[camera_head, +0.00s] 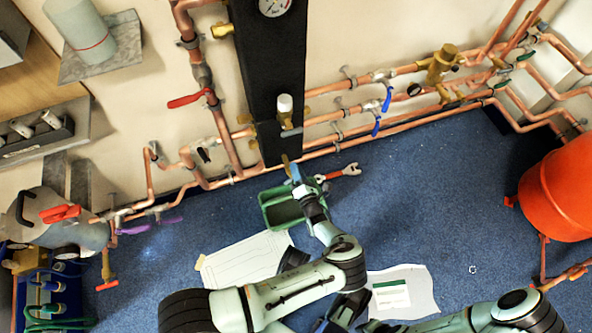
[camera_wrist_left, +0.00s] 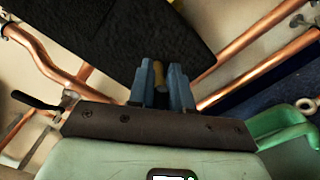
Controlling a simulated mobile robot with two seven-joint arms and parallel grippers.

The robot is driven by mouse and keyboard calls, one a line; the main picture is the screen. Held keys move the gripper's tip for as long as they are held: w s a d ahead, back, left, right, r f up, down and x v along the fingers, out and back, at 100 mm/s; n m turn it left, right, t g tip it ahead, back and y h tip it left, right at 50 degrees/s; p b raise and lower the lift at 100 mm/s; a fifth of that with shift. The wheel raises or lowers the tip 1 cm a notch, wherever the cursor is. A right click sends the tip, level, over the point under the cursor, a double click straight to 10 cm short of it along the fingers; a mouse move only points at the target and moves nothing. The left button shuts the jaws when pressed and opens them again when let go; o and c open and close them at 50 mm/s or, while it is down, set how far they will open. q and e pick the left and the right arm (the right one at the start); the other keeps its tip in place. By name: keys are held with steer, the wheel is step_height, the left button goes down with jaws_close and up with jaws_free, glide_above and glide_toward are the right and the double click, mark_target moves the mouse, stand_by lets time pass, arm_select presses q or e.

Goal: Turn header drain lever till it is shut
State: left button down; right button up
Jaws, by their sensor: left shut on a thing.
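My left gripper (camera_head: 292,172) reaches up to the lower end of the black upright panel in the head view. Its blue fingers are closed on a small yellow-brown lever (camera_head: 285,158), apparently the header drain lever. In the left wrist view the blue fingers (camera_wrist_left: 161,88) stand on both sides of the lever's rounded end (camera_wrist_left: 160,74), in front of the black panel (camera_wrist_left: 115,35). The fingers hide much of the lever, and its valve body cannot be made out.
Copper pipes (camera_head: 375,127) run along the wall behind, with blue levers (camera_head: 387,98) on the right and a red lever (camera_head: 185,100) on the left. A green tray (camera_head: 270,218) and a red-handled wrench (camera_head: 346,171) lie near my left gripper. Blue floor is open on the right.

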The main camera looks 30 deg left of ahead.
arm_select(q)
steer(key=shift+d+f+m, duration=0.1)
steer(key=shift+f+m, duration=0.2)
steer(key=shift+m, duration=0.85)
steer(key=shift+f+m, duration=0.3)
steer(key=shift+m, duration=0.8)
steer(key=shift+d+f+m, duration=0.1)
steer(key=shift+f+m, duration=0.2)
steer(key=shift+m, duration=0.85)
steer(key=c, duration=1.1)
jaws_free()
